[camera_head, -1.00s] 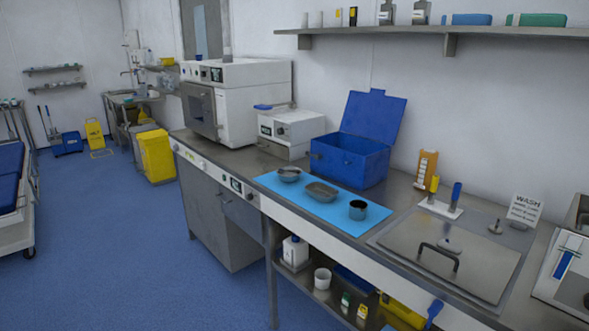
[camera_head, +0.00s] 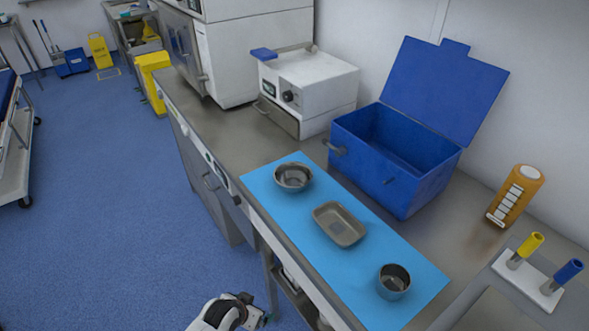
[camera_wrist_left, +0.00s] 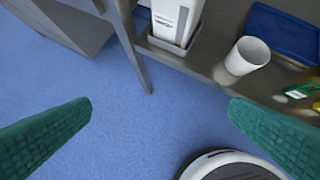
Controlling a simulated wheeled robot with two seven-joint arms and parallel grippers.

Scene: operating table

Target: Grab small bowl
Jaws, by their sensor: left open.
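A small round metal bowl (camera_head: 293,177) sits upright on the blue mat (camera_head: 270,190), at its far left end. A rectangular metal dish (camera_head: 339,223) lies in the middle of the mat, and a metal cup (camera_head: 393,281) stands at its near end. My left gripper (camera_head: 258,314) shows partly at the bottom of the head view, off the counter's front edge and apart from the bowl. In the left wrist view its two green fingers (camera_wrist_left: 160,108) are wide apart with nothing between them. My right gripper is out of view.
An open blue box (camera_head: 395,150) stands behind the mat, beside a white device (camera_head: 308,85). An orange bottle (camera_head: 515,195) and a tool holder (camera_head: 528,280) are at right. The left wrist view shows a lower shelf with a white cup (camera_wrist_left: 247,56).

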